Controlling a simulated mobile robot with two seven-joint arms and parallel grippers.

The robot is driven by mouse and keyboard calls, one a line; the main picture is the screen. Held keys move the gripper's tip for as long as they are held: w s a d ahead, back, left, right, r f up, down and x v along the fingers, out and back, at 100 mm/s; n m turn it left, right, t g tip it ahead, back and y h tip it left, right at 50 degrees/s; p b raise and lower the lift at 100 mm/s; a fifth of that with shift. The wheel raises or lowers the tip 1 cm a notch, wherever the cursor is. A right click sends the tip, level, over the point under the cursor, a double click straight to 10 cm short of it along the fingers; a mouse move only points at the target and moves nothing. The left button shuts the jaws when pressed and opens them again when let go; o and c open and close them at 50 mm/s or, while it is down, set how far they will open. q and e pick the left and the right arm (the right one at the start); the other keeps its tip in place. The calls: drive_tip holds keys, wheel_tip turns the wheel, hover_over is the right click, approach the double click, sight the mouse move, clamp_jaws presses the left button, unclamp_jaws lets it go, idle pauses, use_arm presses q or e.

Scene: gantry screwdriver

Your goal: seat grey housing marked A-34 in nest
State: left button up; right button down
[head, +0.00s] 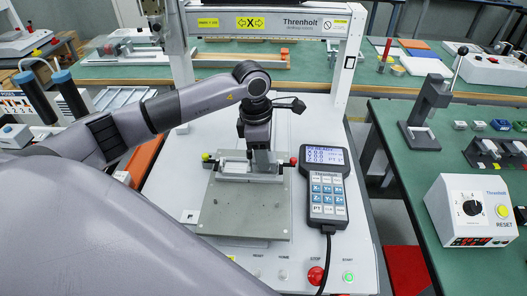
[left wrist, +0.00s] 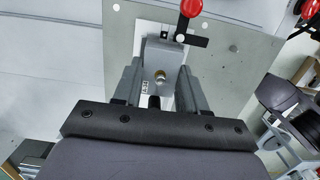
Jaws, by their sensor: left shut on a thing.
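The grey housing (left wrist: 162,60) sits between the two fingers of my left gripper (left wrist: 160,85) in the left wrist view. A small white label reading A-34 shows on it beside the left finger, and a brass-coloured hole shows in its top. In the head view my left gripper (head: 262,168) points down over the nest fixture (head: 232,168) on the metal plate (head: 240,212). The gripper and arm hide most of the housing there. I cannot tell whether the housing rests fully in the nest. My right gripper is not in view.
A red-knobbed clamp handle (left wrist: 190,10) stands close to the housing; its knob (head: 293,160) shows right of the gripper in the head view. A handheld controller (head: 325,187) lies right of the plate. The gantry beam (head: 265,22) spans behind. The plate's front is clear.

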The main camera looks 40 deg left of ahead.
use_arm(q)
drive_tip(key=shift+f+b, duration=0.5)
drive_tip(key=shift+f, duration=0.15)
drive_tip(key=o, duration=1.2)
drive_tip(key=shift+o, duration=0.2)
drive_tip(key=shift+r, duration=0.3)
drive_tip(key=r, duration=0.6)
drive_tip(key=shift+s+a+r, duration=0.25)
drive_tip(key=shift+a, duration=0.15)
drive_tip(key=shift+s, duration=0.1)
